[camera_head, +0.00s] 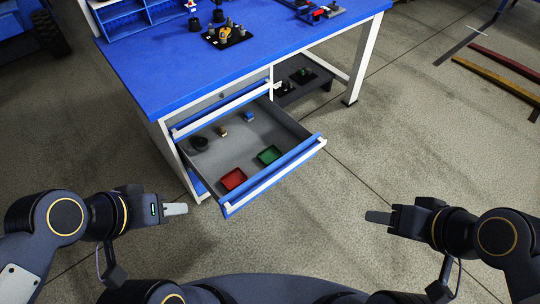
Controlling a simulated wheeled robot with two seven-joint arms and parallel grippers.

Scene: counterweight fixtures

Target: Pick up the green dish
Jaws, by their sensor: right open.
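The green dish (269,155) is a small square tray. It lies flat in the open drawer (238,154) of the blue-topped workbench, near the drawer's front edge. My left gripper (176,209) is left of and below the drawer, over the floor, clear of the dish. Its fingers overlap from this angle, so their gap is hidden and I see nothing held. My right gripper (378,217) is open and empty, to the right of and below the drawer, well apart from the dish.
A red dish (233,179) lies left of the green one. A dark round item (200,143), a small tan item (222,131) and a small blue item (248,116) lie further back. The workbench top (190,65) holds fixtures. Floor between my grippers is clear.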

